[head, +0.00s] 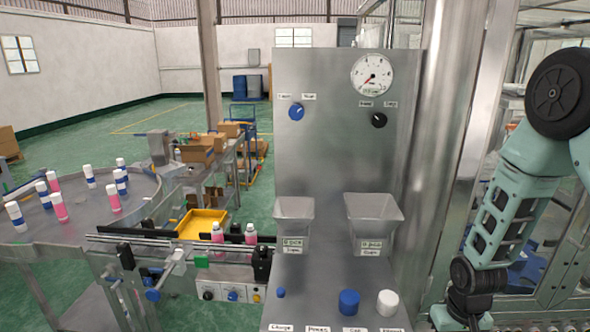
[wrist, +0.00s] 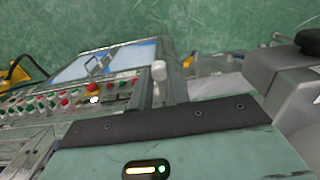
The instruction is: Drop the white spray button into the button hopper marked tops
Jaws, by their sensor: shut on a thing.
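The white spray button (wrist: 159,71) shows small and pale in the middle of the wrist view, at the tips of my gripper (wrist: 160,84). My gripper is shut on it, and the fingers hide part of it. In the head view my arm comes down at the right edge, and the gripper itself is out of sight. Two grey metal hoppers, a left one (head: 294,209) and a right one (head: 374,207), are fixed to the steel panel. Each has a small label on its front, too blurred for me to read which says tops.
On the steel shelf (head: 318,275) below the hoppers stand a small blue button (head: 281,293), a blue cap (head: 349,302) and a white cap (head: 388,303). A thick steel column (head: 447,150) rises between the panel and my arm. A conveyor with pink bottles (head: 217,233) lies left.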

